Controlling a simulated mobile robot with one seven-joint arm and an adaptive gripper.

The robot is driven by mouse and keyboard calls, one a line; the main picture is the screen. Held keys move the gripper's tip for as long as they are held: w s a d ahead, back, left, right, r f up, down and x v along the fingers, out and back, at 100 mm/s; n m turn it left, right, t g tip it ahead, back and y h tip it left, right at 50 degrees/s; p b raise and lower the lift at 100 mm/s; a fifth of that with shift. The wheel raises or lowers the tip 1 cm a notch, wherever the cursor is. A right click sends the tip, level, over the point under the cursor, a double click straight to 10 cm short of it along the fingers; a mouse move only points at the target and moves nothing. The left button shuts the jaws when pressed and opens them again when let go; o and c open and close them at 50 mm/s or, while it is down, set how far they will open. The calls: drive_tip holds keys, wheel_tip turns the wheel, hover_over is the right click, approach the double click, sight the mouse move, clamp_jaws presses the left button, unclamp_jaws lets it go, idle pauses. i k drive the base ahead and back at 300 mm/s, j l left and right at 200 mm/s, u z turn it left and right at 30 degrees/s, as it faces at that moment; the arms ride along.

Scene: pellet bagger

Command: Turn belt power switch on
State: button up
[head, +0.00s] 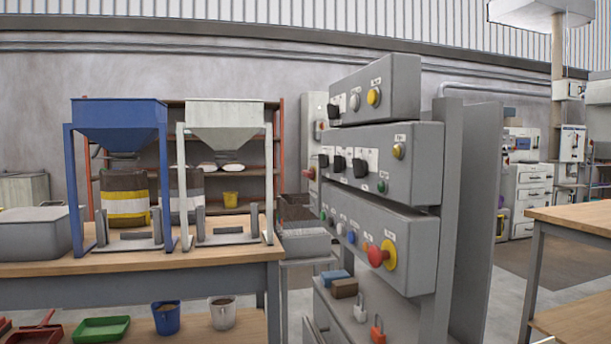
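A grey control stand in the middle of the head view carries three stacked panels. The top panel (388,90) has a black switch (335,107), a pale knob (355,101) and a yellow button (374,97). The middle panel (418,158) has several black switches, one of them a black switch (360,168), plus a yellowish button (398,151) and a green button (382,187). The lower panel (415,238) has small buttons and a red mushroom button (378,257). The labels are too small to read, so I cannot tell which is the belt power switch. My gripper is not in view.
A wooden workbench (200,258) at left holds a blue hopper (118,118) and a white hopper (225,120). Padlocks (378,328) sit at the stand's lower ledge. Another wooden table (580,218) stands at right. Open floor (508,285) shows between stand and table.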

sight(311, 174)
drive_tip(key=i+j+z, duration=0.1)
drive_tip(key=i+j, duration=0.3)
drive_tip(key=i, duration=0.3)
drive_tip(key=i+j, duration=0.5)
drive_tip(key=i, duration=0.2)
drive_tip(key=i+j+z, duration=0.15)
drive_tip(key=i+j, duration=0.3)
drive_tip(key=i, duration=0.25)
